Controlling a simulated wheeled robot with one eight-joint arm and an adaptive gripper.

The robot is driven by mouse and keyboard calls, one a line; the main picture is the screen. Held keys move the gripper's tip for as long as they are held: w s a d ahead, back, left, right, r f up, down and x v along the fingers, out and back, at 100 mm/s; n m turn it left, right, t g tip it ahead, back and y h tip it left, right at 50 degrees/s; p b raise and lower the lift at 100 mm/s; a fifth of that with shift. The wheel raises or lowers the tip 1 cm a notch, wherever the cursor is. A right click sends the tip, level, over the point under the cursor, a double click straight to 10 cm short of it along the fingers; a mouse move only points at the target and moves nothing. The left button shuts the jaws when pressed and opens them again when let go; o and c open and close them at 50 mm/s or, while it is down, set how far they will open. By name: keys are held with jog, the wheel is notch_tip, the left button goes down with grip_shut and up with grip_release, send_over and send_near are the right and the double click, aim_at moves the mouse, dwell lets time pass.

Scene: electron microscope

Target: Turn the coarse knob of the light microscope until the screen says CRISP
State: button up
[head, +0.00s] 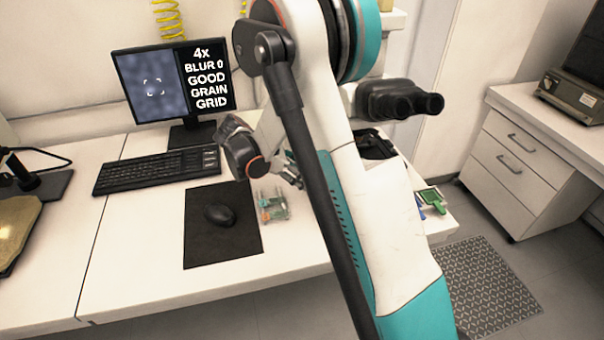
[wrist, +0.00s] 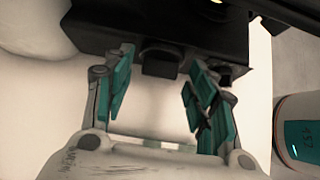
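The light microscope shows its black eyepieces (head: 400,102) in the head view; most of its body is hidden behind my arm. The screen (head: 208,78) reads 4x, BLUR 0, GOOD, GRAIN, GRID, beside a blurry blue picture with a bracket mark. In the wrist view my gripper (wrist: 160,72) is open, its teal fingers spread to either side of a short dark block (wrist: 160,61) under a black housing (wrist: 165,22). Gaps show between block and fingers. I cannot tell whether this block is the coarse knob. In the head view the fingertips are mostly hidden by my arm.
A keyboard (head: 157,170) and a mouse (head: 219,214) on a dark mat (head: 200,249) lie on the white bench. A small clear rack (head: 271,206) stands right of the mat. Green and blue items (head: 430,201) lie near the bench's right end. Drawers (head: 520,155) stand further right.

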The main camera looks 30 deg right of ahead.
jog(key=c, duration=0.7)
jog(key=shift+t, duration=0.3)
jog(key=m+t, duration=0.1)
jog(key=s+t+h, duration=0.1)
jog(key=shift+a+m+t, duration=0.15)
jog(key=shift+m+t, duration=0.15)
jog(key=shift+m, duration=0.1)
jog(key=shift+s+a+f+m+t+h, duration=0.1)
jog(key=shift+s+f+m+t+h, duration=0.1)
jog(key=shift+m+t+h, duration=0.45)
jog(key=shift+s+f+m+t+h, duration=0.15)
jog(key=shift+m+t+h, duration=0.15)
jog(key=shift+t, duration=0.65)
jog(key=o, duration=1)
jog(key=shift+o, duration=0.2)
